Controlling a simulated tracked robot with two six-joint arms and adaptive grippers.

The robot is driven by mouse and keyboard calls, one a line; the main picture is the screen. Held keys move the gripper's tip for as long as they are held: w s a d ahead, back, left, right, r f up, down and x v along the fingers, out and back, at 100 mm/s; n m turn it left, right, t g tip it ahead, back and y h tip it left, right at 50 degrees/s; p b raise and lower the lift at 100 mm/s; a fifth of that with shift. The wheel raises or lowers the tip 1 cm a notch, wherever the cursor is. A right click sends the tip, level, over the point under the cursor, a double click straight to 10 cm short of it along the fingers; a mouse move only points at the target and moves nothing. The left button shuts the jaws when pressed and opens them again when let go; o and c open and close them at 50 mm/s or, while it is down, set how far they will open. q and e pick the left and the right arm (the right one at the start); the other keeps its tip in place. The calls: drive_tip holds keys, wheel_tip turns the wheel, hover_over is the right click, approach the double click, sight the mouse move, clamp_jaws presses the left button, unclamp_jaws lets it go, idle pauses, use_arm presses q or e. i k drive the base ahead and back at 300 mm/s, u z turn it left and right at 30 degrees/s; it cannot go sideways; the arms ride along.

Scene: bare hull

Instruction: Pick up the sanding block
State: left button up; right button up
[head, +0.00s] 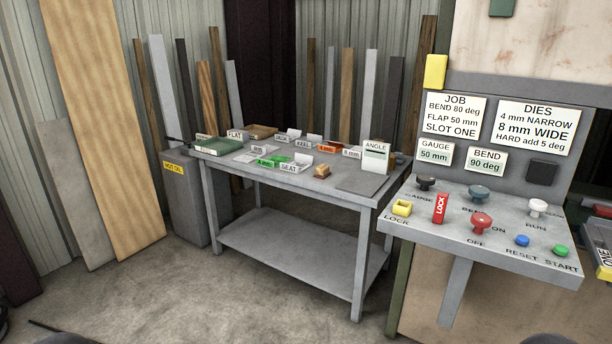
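A small tan and brown block (322,172), which looks like the sanding block, sits near the front edge of the grey metal table (348,206). It lies to the right of the SEAT card (288,168) and left of a flat grey plate. It is small in the head view, so its details are hard to tell. Neither of my grippers can be made out in the head view. Nothing is seen touching the block.
Labelled cards and small parts crowd the table, with an ANGLE card (376,156) at its right. A control panel (470,215) with knobs, buttons and a red LOCK tag (440,208) juts out at right. A HOT OIL bin (182,205) stands left. Floor in front is clear.

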sight(323, 171)
drive_tip(key=z, duration=0.2)
drive_tip(key=i, duration=0.9)
drive_tip(key=u, duration=0.1)
